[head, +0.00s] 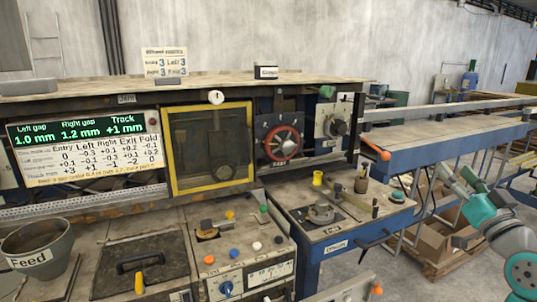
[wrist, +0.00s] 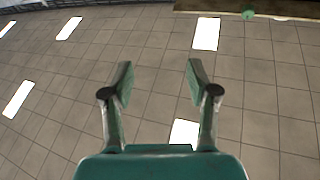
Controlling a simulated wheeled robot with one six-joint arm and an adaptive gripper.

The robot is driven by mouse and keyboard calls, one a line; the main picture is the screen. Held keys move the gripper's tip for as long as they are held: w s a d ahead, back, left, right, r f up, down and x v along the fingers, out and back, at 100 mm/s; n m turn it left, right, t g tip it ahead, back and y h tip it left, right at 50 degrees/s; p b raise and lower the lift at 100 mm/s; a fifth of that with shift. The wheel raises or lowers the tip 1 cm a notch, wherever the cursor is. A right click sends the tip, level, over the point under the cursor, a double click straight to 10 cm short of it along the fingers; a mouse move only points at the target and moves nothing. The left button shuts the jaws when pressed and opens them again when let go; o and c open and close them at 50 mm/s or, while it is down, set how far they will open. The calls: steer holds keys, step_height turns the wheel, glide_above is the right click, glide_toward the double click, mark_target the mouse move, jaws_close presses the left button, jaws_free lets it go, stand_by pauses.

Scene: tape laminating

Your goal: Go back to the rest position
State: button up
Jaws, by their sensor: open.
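My gripper (wrist: 160,82) is open and empty in the wrist view, with its two teal-padded fingers spread apart. Behind them is a grey tiled surface with bright white rectangles; nothing is between the fingers. In the head view my teal and grey arm stands at the lower right, raised in front of the blue side table, apart from the machine.
The machine holds a display panel (head: 84,150), a yellow-framed window (head: 211,148) and a red dial (head: 283,142). A Feed bucket (head: 37,247) stands at the lower left. A blue-edged table (head: 440,140) and a cardboard box (head: 436,240) are at the right.

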steer(key=s+a+f+m+g+h, duration=0.1)
steer(key=s+a+f, duration=0.2)
steer(key=f, duration=0.6)
steer(key=s+a+f+m+g+h, duration=0.15)
steer(key=a+f, duration=0.25)
steer(key=f, duration=0.5)
steer(key=s+a+f+m, duration=0.1)
steer(key=s+a+f, duration=0.2)
steer(key=f, duration=0.6)
steer(key=s+a+f+g, duration=0.2)
steer(key=s+a+f, duration=0.6)
steer(key=s+f, duration=0.45)
steer(key=s+a+n+g+y, duration=0.1)
steer(key=s+a, duration=0.3)
steer(key=s, duration=1)
steer(key=s+a+n+g+y, duration=0.1)
steer(key=s+a+n, duration=0.3)
steer(key=s, duration=1)
steer(key=shift+f+g, duration=0.15)
steer(key=shift+g, duration=0.2)
steer(key=shift+y, duration=0.25)
